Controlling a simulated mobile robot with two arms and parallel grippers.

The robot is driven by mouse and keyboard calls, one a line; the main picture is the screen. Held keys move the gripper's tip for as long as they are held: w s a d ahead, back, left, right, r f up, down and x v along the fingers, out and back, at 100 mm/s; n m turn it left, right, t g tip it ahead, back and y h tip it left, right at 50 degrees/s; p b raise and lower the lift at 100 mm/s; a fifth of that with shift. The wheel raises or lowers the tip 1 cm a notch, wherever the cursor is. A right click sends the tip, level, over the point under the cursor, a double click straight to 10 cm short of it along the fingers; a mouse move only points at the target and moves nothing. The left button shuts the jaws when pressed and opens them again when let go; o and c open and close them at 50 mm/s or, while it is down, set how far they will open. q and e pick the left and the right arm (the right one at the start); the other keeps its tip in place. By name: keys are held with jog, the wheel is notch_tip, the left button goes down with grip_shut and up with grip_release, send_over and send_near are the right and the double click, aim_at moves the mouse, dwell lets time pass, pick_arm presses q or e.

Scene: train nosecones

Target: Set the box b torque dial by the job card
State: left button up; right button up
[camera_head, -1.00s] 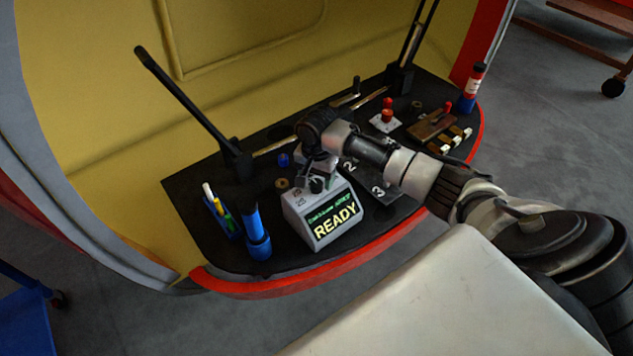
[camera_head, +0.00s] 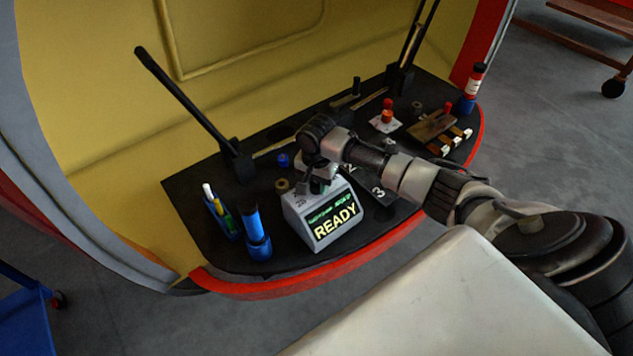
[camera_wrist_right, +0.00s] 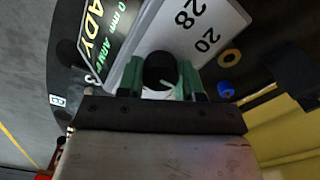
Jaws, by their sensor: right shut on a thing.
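A grey box (camera_head: 296,217) stands on the black bench, with a screen (camera_head: 334,221) that reads READY in yellow below a green line of small text. In the right wrist view its pale top (camera_wrist_right: 222,32) carries the numbers 28 and 20. A black dial (camera_wrist_right: 160,66) with a light pointer mark sits on that top. My right gripper (camera_head: 319,184) is over the box top. In the right wrist view the right gripper (camera_wrist_right: 160,78) has its green-padded fingers on both sides of the dial, shut on it. Part of the scale is hidden. My left gripper is out of view. I cannot pick out a job card.
A blue torch (camera_head: 256,238) and a blue pen holder (camera_head: 220,217) stand left of the box. Plates marked with numbers, a red button (camera_head: 387,116) and a wooden block (camera_head: 432,125) are to the right.

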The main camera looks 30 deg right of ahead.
jog(key=shift+r+n+p, duration=0.25)
jog(key=shift+n+p, duration=0.55)
jog(key=shift+p, duration=0.45)
jog(key=shift+n+p, duration=0.8)
jog(key=shift+p, duration=0.05)
jog(key=shift+f+n+p, duration=0.1)
jog(key=shift+n+p, duration=0.75)
jog(key=shift+n, duration=0.35)
jog(key=shift+f+n+p, duration=0.1)
jog(key=shift+n+p, duration=0.6)
jog(key=shift+n, duration=0.8)
jog(key=o, duration=0.9)
notch_tip(320, 180, up, 11)
jog(key=shift+f, duration=0.1)
